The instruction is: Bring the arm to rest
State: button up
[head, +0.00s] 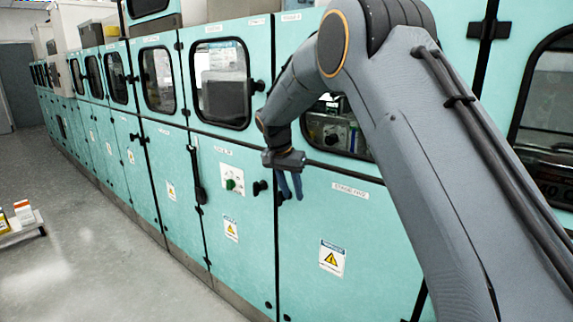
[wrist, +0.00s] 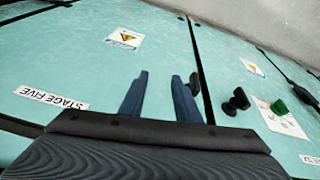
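My arm reaches from the right side of the head view across the front of a row of teal cabinets (head: 335,255). My gripper (head: 291,197) hangs at the arm's end with its fingers pointing down, in front of the panel labelled "STAGE FIVE". In the wrist view my gripper (wrist: 162,95) shows two blue-grey fingers spread apart with nothing between them. Teal panel surface shows behind the fingers. I cannot tell how far the fingers are from the panel.
Black knobs (wrist: 236,101) and a green knob on a white plate (head: 231,180) stick out near the gripper. A long black door handle (head: 196,172) stands further left. A low white shelf with small boxes (head: 22,212) is at far left. The grey floor (head: 90,255) between is clear.

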jog(key=s+d+f+n, duration=0.2)
jog(key=s+d, duration=0.4)
jog(key=s, duration=0.7)
jog(key=s+d+f+n+g+y, duration=0.1)
jog(key=s+d, duration=0.5)
jog(key=s, duration=0.7)
jog(key=s+d+f+n+g+y, duration=0.1)
jog(key=s+d+f+n, duration=0.1)
jog(key=s+d, duration=0.5)
jog(key=s+f, duration=0.1)
jog(key=s, duration=0.5)
jog(key=shift+n, duration=0.4)
